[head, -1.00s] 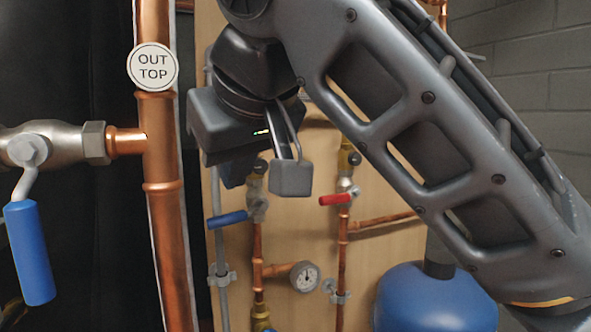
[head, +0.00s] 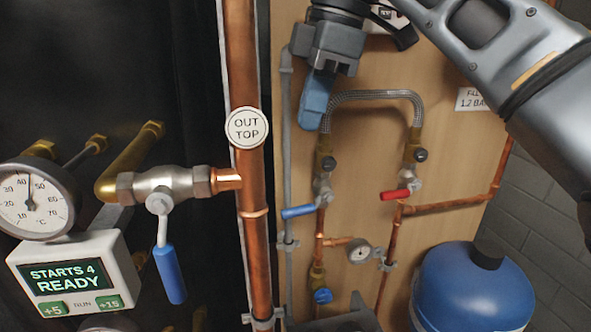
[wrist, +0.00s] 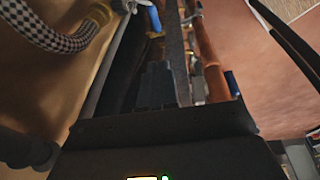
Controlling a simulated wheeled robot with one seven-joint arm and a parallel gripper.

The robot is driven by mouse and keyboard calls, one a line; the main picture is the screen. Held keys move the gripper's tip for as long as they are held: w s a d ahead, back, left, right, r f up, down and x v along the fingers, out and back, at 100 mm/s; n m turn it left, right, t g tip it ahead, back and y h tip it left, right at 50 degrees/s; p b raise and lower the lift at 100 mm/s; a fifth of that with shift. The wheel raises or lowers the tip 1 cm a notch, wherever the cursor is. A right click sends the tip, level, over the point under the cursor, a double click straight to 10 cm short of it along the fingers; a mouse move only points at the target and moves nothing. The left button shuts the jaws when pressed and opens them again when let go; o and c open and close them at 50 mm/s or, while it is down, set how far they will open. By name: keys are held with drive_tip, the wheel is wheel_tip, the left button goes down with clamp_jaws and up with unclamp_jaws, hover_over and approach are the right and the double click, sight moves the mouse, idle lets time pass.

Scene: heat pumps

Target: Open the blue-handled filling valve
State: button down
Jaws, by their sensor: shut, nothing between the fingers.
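The filling valve's blue handle (head: 298,212) sticks out leftwards, across its vertical pipe, on the wooden board. Its metal body (head: 322,187) is below the left end of a braided hose (head: 375,95). A red handle (head: 396,194) sits on the valve under the hose's right end. My gripper (head: 313,118) is shut and empty, pointing down above the blue handle and apart from it, by the hose's left end. In the wrist view its fingers (wrist: 157,85) are together, with the hose (wrist: 50,25) at upper left and a blue part (wrist: 155,18) at the top.
A copper pipe (head: 250,185) labelled OUT TOP stands left of the board, with a larger blue-handled valve (head: 168,275) on its left. A dial gauge (head: 358,251) and a blue knob (head: 322,296) sit below the filling valve. A blue tank (head: 470,290) is at lower right.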

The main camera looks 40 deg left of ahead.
drive_tip(key=shift+r, duration=0.15)
idle(0.3)
drive_tip(key=p, duration=0.1)
approach(290, 211)
drive_tip(key=x, duration=0.5)
drive_tip(key=shift+s+a, duration=0.1)
drive_tip(key=shift+f, duration=0.6)
